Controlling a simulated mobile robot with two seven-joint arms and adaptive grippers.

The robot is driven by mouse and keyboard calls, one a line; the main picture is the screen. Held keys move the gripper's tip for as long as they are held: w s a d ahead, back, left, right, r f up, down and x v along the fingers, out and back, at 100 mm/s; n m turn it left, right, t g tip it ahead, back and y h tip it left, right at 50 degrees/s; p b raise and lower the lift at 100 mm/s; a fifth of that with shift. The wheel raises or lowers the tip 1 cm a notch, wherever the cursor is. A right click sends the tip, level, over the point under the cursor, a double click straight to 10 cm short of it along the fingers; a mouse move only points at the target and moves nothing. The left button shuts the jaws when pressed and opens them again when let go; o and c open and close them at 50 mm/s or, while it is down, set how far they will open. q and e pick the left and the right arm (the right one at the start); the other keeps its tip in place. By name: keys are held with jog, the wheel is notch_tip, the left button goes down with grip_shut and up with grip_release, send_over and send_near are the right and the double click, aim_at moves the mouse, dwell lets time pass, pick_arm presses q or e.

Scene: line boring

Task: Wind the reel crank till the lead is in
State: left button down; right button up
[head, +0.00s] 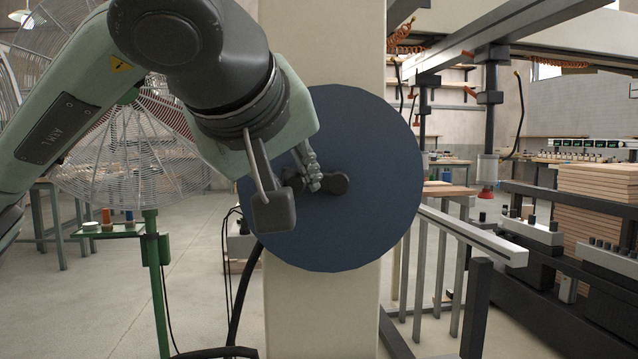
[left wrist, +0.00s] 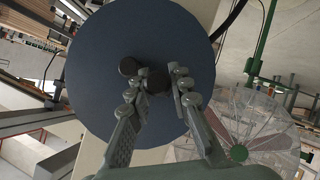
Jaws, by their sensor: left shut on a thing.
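The reel (head: 385,215) is a dark blue disc on a pale upright post, and it also fills much of the left wrist view (left wrist: 100,60). Its short dark crank (head: 335,183) lies near the disc's middle, pointing left in the head view. My left gripper (head: 307,178) is at the disc's face, shut on the crank's dark knob (left wrist: 155,80), which sits between the fingers in the left wrist view. The gripper hides part of the crank in the head view. A black lead (head: 243,300) hangs below the reel at the left and curves to the floor. My right gripper is not in view.
A wire-guarded fan (head: 130,150) and a green stand (head: 153,270) are at the left. A pale rail (head: 470,235) with dark posts stands close on the right. Stacked boards (head: 595,200) are farther right. Open floor shows at the lower left.

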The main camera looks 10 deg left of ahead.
pick_arm(q)
jog(key=shift+r, duration=0.15)
jog(key=shift+r, duration=0.15)
jog(key=shift+d+r, duration=0.25)
jog(key=shift+r, duration=0.25)
jog(key=shift+w+d+r+p, duration=0.1)
jog(key=shift+d+r+p, duration=0.05)
jog(key=shift+r+p, duration=0.3)
jog(key=shift+d+r, duration=0.1)
jog(key=shift+d, duration=0.1)
jog(key=shift+w+d+r+p, duration=0.15)
jog(key=shift+d+r+p, duration=0.15)
jog(key=shift+d+r, duration=0.15)
